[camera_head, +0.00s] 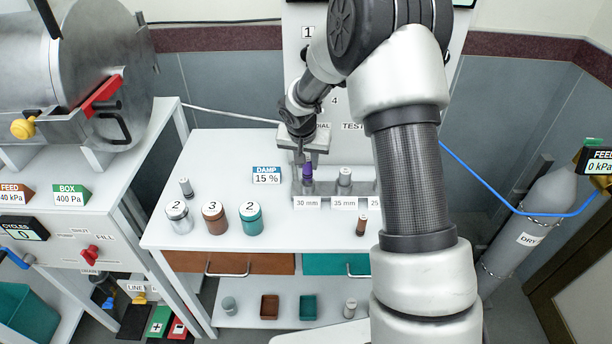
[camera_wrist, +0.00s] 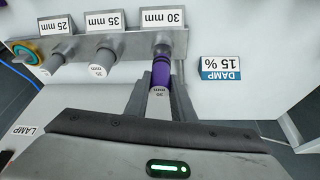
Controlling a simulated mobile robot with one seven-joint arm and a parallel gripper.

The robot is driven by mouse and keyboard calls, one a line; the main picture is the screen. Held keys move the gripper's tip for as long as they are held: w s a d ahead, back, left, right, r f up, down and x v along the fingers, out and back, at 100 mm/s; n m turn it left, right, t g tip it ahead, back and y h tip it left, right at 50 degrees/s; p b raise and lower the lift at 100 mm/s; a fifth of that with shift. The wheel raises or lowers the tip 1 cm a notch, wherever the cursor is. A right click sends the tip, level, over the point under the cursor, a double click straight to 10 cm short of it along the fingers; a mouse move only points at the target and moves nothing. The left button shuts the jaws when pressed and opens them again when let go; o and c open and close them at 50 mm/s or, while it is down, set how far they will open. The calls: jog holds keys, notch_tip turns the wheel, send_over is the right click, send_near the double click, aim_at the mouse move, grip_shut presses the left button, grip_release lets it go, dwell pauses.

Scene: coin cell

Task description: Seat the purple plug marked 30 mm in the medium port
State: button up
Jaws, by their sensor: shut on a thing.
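The purple plug (camera_head: 307,172) stands upright at the 30 mm place of a metal rack (camera_head: 325,189). In the wrist view the purple plug (camera_wrist: 162,73) lies between my fingers, with a "30 mm" mark on its end. Its lower end meets the rack (camera_wrist: 118,46) at the 30 mm label; I cannot tell whether it is still down in its hole. My gripper (camera_head: 308,163) comes from above and is shut on the plug; it also shows in the wrist view (camera_wrist: 160,88). The medium port cannot be made out; my arm covers part of the panel behind.
Grey plugs stand at the 35 mm place (camera_head: 344,177) and the 25 mm place (camera_wrist: 50,62). A DAMP 15 % sign (camera_head: 266,175) stands left of the rack. Three numbered jars (camera_head: 213,218) stand at the front left. A small brown-topped vial (camera_head: 361,224) stands in front of the rack.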

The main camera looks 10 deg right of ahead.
aim_at(307, 173)
jog(key=shift+f, duration=2.1)
jog(key=shift+f+b, duration=0.25)
jog(key=shift+b, duration=0.1)
jog(key=o, duration=1)
jog(key=shift+r, duration=0.1)
